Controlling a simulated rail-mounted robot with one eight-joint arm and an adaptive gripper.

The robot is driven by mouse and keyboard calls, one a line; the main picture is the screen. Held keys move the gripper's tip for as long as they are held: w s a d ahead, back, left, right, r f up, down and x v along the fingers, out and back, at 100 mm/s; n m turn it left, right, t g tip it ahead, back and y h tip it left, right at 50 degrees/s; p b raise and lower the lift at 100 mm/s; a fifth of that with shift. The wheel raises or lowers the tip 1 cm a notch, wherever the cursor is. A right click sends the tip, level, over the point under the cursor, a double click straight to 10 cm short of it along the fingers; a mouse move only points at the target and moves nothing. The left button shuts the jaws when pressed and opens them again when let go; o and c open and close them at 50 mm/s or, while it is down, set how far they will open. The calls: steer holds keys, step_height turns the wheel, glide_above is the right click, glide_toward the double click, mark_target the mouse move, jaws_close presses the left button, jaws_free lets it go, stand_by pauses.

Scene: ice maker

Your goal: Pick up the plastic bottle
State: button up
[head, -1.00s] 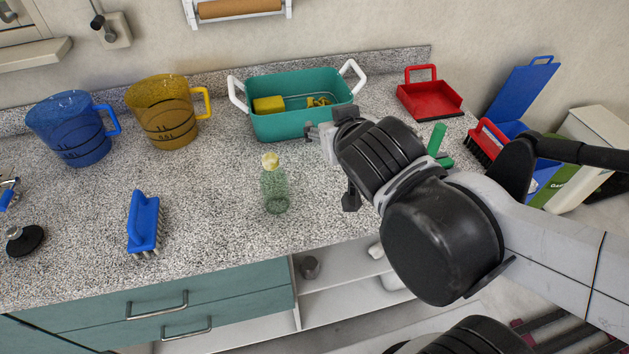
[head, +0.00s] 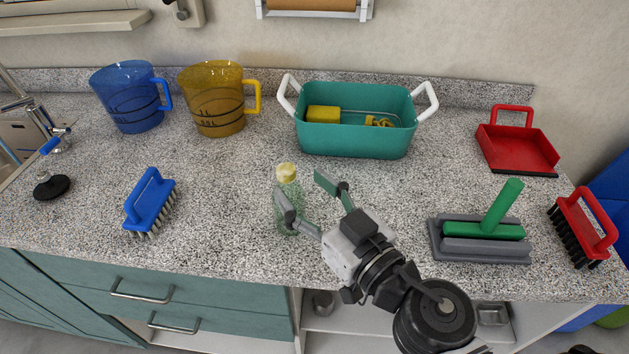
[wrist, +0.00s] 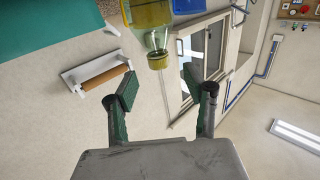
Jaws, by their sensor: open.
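The clear, greenish plastic bottle (head: 289,190) with a yellow cap stands upright on the speckled counter near its front edge. My gripper (head: 304,193) is open and empty.
A teal basin (head: 355,142) stands behind the bottle. A yellow jug (head: 217,110) and a blue jug (head: 128,100) are at the back left. A blue brush (head: 150,200) lies left; a green-handled squeegee (head: 482,232), red brush (head: 585,228) and red dustpan (head: 518,148) are right.

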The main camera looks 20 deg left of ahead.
mark_target(291, 176)
steer(key=x, duration=0.5)
steer(key=shift+w+a+b, duration=0.25)
steer(key=shift+a+b, duration=0.05)
steer(key=shift+b, duration=0.1)
steer(key=c, duration=1.1)
